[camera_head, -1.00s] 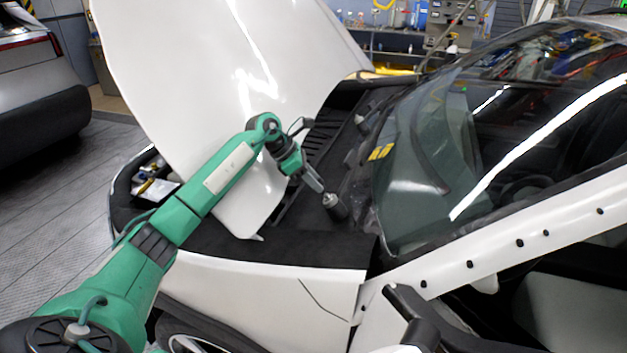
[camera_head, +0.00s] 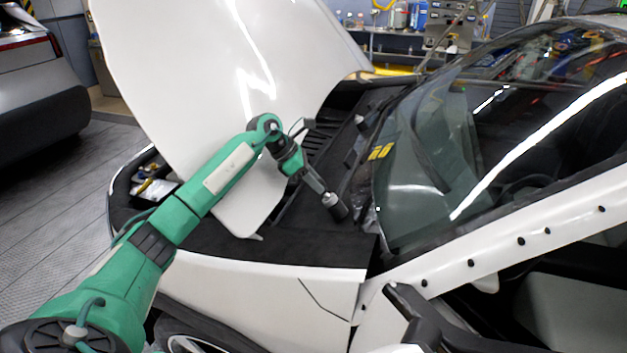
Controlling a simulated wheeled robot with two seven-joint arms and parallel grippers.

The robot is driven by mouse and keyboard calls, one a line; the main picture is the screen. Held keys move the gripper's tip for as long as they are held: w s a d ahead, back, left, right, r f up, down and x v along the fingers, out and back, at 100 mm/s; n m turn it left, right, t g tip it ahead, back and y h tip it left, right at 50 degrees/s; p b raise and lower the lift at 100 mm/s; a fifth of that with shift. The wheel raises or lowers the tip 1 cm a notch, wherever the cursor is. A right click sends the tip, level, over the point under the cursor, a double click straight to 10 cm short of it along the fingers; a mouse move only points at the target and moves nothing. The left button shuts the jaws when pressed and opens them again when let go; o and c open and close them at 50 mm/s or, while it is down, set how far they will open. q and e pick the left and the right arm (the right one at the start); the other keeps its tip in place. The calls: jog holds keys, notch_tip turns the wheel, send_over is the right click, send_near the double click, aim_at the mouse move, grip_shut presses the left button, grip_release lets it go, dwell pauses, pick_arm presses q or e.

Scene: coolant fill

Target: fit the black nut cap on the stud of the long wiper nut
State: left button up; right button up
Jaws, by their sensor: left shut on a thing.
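My left gripper (camera_head: 326,194) is over the cowl area at the base of the windshield, pointing down and to the right. It is shut, with the black nut cap at its fingertips. The cap is too small and hidden to make out clearly. A dark upright cylinder with a pale grey top (camera_head: 337,209), which looks like the long wiper nut, is right at the fingertips. The fingertips overlap its top in the picture. I cannot tell whether they touch, and the stud is not clearly seen. My right gripper is not in view.
The raised white hood (camera_head: 190,70) is behind my left arm. The windshield (camera_head: 430,170) rises right of the gripper. The white fender (camera_head: 270,285) and door frame (camera_head: 520,240) are in front. A dark cover (camera_head: 290,245) lies flat and clear before the gripper.

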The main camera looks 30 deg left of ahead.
pick_arm(q)
jog(key=shift+b+x, duration=0.4)
jog(key=shift+x, duration=0.45)
jog(key=o, duration=1)
jog(key=shift+s+f, duration=0.1)
jog(key=shift+r+b, duration=0.3)
jog(key=shift+r, duration=0.3)
notch_tip(320, 180, up, 19)
jog(key=b, duration=0.4)
jog(key=shift+f, duration=0.1)
